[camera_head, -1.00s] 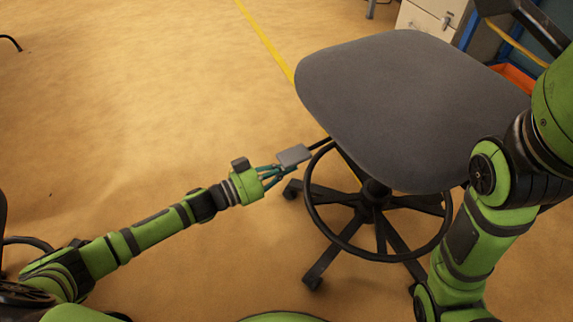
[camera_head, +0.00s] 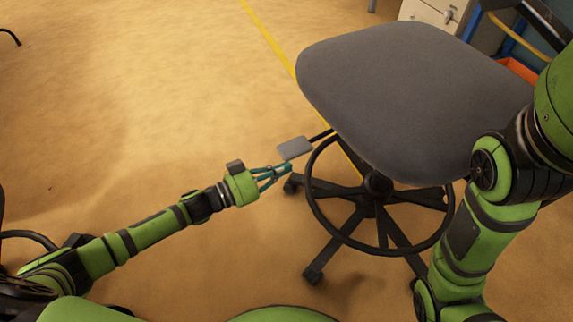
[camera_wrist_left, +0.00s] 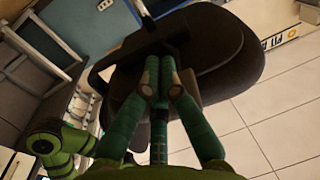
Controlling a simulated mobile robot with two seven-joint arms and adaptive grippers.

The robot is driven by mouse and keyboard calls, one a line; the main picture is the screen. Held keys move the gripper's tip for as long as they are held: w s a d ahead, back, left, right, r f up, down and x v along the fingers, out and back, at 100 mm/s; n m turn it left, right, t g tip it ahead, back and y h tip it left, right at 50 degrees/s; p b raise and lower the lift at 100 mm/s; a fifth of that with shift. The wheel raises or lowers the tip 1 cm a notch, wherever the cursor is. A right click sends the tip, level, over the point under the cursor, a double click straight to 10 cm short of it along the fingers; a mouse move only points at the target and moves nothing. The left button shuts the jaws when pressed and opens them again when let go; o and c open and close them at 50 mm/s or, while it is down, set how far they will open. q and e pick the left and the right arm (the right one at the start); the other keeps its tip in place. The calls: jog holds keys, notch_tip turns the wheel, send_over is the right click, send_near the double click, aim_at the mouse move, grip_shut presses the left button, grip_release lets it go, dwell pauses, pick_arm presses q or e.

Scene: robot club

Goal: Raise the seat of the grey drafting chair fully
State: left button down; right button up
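The grey drafting chair (camera_head: 410,95) stands at the right of the head view, its seat level above a black foot ring and a star base with castors. A flat grey lever paddle (camera_head: 295,148) sticks out from under the seat's left side. My left gripper (camera_head: 288,169) is just below the paddle in the picture, its teal fingers drawn together with nothing seen between them. In the left wrist view the fingertips (camera_wrist_left: 163,75) point at the dark seat underside (camera_wrist_left: 235,50); contact with the lever cannot be told. My right arm shows at the right; its gripper is out of view.
A pale drawer cabinet (camera_head: 432,14) and an orange bin (camera_head: 518,70) stand behind the chair. A yellow line (camera_head: 268,40) crosses the floor. The floor left of the chair is clear around my left arm.

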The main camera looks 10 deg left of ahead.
pick_arm(q)
jog(key=p+v, duration=0.2)
jog(key=v, duration=0.6)
jog(key=shift+s+a+p, duration=0.2)
jog(key=shift+p, duration=0.1)
dwell(0.6)
